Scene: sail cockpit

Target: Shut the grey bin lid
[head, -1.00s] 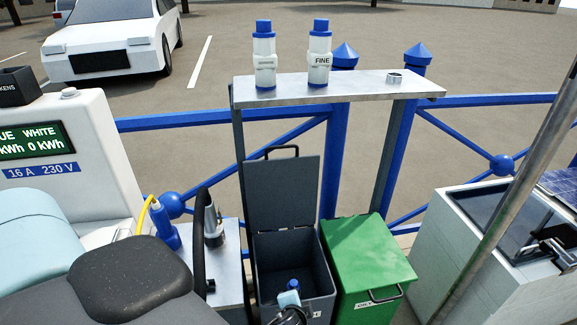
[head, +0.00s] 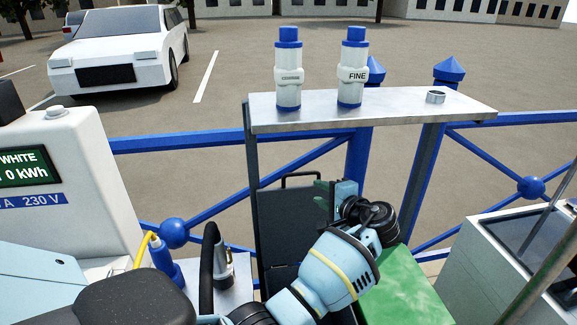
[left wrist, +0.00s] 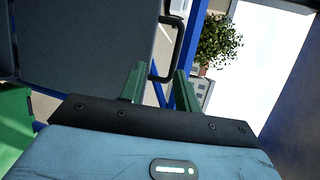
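The grey bin lid (head: 285,225) stands open and upright at the back of the grey bin (head: 285,276). The bin is largely hidden behind my left arm. The lid's dark loop handle (head: 300,175) is at its top edge. My left gripper (head: 322,194) is raised just to the right of the lid, near the handle. In the left wrist view, the lid (left wrist: 85,40) fills the upper left and its handle (left wrist: 174,45) lies beyond the green fingers (left wrist: 159,84). The fingers are apart with nothing held between them. My right gripper is not in view.
The green bin (head: 410,290) stands right of the grey one, partly behind my arm. A metal shelf (head: 400,105) with two white-and-blue bottles spans above and behind. Blue railings (head: 200,141) run behind. A white box-like unit (head: 510,265) is at the right.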

